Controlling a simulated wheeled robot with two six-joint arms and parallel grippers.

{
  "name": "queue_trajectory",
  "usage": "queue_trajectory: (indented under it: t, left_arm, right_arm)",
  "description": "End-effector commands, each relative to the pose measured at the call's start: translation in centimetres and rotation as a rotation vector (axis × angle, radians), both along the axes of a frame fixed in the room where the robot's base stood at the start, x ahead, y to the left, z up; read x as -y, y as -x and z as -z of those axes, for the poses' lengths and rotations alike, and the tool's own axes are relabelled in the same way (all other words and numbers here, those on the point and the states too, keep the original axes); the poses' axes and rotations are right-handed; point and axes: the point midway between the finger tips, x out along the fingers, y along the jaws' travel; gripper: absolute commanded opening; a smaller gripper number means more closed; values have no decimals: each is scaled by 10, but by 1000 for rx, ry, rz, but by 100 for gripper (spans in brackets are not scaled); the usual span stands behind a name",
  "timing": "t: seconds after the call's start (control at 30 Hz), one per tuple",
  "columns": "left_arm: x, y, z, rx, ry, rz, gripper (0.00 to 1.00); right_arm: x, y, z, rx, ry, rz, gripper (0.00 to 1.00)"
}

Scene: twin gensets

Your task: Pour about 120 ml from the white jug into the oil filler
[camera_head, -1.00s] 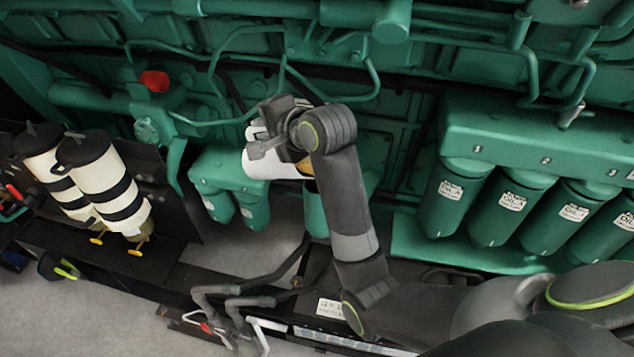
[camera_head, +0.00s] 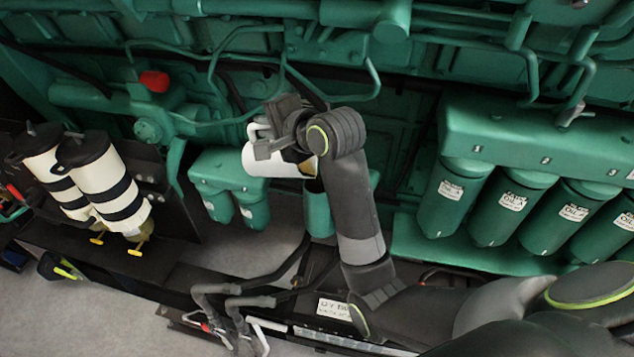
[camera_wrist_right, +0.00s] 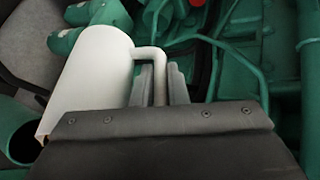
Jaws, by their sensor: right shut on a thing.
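The white jug (camera_head: 262,163) lies tipped almost on its side in the head view, its mouth end toward the right, with a little amber (camera_head: 308,168) there. My right gripper (camera_head: 276,137) is shut on its handle; the handle (camera_wrist_right: 158,72) shows between the fingers in the right wrist view. There the jug (camera_wrist_right: 88,75) slopes down to a rim at lower left, near an open green tube (camera_wrist_right: 15,138). A green cylinder (camera_head: 318,210) stands just below the mouth; I cannot tell for sure that it is the oil filler. No stream is visible. My left gripper is not in view.
Green pipes (camera_head: 215,75) and the engine wall are close behind my gripper. A red cap (camera_head: 153,81) sits at upper left. Two white-and-black canisters (camera_head: 105,185) stand left, green oil filters (camera_head: 447,200) right. Dark hoses (camera_head: 255,300) lie below.

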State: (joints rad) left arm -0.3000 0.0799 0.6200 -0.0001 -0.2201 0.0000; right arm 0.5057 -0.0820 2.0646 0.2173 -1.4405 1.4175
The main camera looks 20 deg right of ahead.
Motion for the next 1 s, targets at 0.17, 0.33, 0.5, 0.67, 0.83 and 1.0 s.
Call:
queue_trajectory:
  t: [0.17, 0.33, 0.5, 0.67, 0.83, 1.0]
  left_arm:
    - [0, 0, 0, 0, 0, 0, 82]
    - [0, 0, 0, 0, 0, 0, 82]
    - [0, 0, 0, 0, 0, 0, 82]
    - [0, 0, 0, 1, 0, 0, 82]
    - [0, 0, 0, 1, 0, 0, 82]
    - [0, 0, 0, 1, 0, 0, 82]
  right_arm:
    - [1, 1, -2, 10, -9, 0, 0]
    - [2, 2, -3, 17, -17, -1, 0]
    - [3, 3, -4, 27, -28, 0, 0]
    - [4, 4, -6, 37, -37, 0, 0]
    - [5, 5, -7, 42, -46, 0, 0]
    - [6, 6, -7, 50, -55, -1, 0]
